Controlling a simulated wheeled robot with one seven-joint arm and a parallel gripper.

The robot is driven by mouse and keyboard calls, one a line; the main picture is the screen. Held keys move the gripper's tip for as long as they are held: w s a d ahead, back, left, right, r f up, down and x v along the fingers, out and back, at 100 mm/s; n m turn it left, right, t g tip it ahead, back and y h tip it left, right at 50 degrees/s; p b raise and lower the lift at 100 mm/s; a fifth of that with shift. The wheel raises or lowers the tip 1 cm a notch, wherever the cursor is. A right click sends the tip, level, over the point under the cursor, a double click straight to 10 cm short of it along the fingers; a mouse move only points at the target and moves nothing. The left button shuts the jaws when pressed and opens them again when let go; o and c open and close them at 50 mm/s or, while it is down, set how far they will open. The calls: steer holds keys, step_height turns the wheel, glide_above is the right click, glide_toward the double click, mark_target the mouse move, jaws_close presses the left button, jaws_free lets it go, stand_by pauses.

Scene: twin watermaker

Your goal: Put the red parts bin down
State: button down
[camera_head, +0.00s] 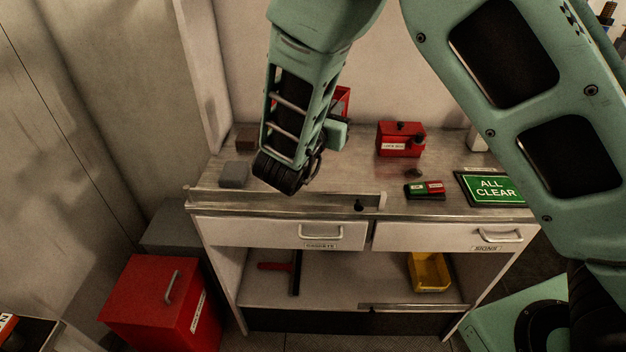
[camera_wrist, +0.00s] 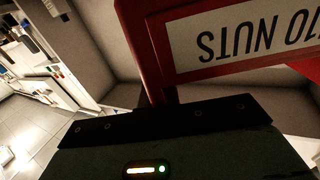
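The red parts bin (camera_wrist: 130,25) fills the upper part of the wrist view, very close, with a white label reading "M10 NUTS" upside down. In the head view only a red piece of it (camera_head: 343,101) shows behind the end of my arm, above the workbench. My gripper (camera_head: 328,136) is mostly hidden by my wrist in the head view. In the wrist view its dark front edge (camera_wrist: 185,120) lies right against the bin, and it appears shut on the bin. The fingertips themselves are hidden.
The workbench (camera_head: 345,170) holds a red box with black knobs (camera_head: 400,140), a grey block (camera_head: 234,174), a small red-green device (camera_head: 425,190) and an "ALL CLEAR" sign (camera_head: 490,187). A yellow bin (camera_head: 429,272) sits on the lower shelf. A red cabinet (camera_head: 160,305) stands left.

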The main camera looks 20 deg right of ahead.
step_height(320, 180, down, 10)
steer(key=p, duration=0.2)
stand_by(0.3)
steer(key=shift+s, duration=0.1)
steer(key=shift+f+b, duration=0.45)
steer(key=shift+b, duration=0.05)
steer(key=shift+a+f, duration=0.1)
steer(key=shift+f, duration=0.05)
steer(key=c, duration=1.6)
jaws_free()
